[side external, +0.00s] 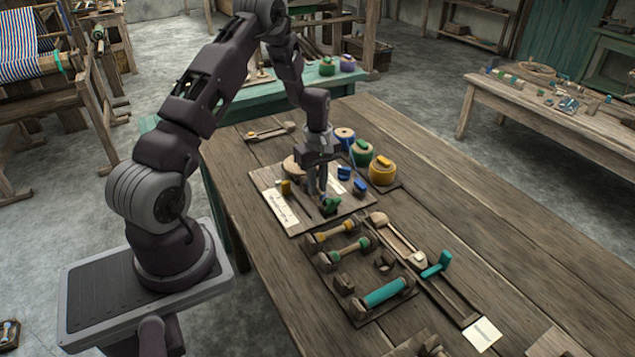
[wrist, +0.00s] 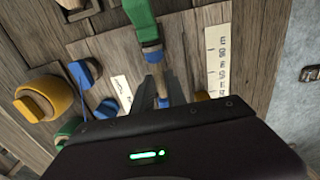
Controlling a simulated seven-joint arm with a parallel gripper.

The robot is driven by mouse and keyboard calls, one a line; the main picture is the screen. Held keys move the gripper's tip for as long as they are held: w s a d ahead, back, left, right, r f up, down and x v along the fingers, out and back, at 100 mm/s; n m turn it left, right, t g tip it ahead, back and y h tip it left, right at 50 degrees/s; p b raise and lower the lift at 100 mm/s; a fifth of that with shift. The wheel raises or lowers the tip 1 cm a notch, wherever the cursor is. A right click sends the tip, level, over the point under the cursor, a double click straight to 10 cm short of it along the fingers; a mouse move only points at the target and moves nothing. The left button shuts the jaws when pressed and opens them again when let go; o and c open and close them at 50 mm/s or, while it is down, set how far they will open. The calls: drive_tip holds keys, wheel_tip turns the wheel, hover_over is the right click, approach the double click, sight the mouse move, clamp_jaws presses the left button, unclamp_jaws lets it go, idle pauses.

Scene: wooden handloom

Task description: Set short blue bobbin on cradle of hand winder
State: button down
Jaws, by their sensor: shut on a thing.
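My gripper (side external: 318,192) points down over a dark board (side external: 258,182) on the bench. In the wrist view its fingers (wrist: 160,92) are shut on a pale wooden piece (wrist: 157,75) with a blue band (wrist: 152,53). I cannot tell whether this is the short blue bobbin. A green piece (side external: 331,206) is close by the fingertips; it also shows in the wrist view (wrist: 140,18). A wooden device with a teal crank-like handle (side external: 437,265), perhaps the hand winder, stands at the front right. Its cradle is not clear.
Blue pieces (side external: 360,187) and a yellow one (side external: 285,187) lie on the board beside a ruler strip (side external: 281,210). Colored spools (side external: 383,172) stand behind. A rack in front holds yellow, green and teal bobbins (side external: 387,292). The right of the bench (side external: 520,235) is clear.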

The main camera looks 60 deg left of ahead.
drive_tip(key=shift+f, duration=0.4)
drive_tip(key=c, duration=1.3)
unclamp_jaws()
drive_tip(key=shift+o, duration=0.5)
drive_tip(key=o, duration=0.3)
drive_tip(key=shift+o, duration=0.2)
drive_tip(key=shift+r, duration=3.55)
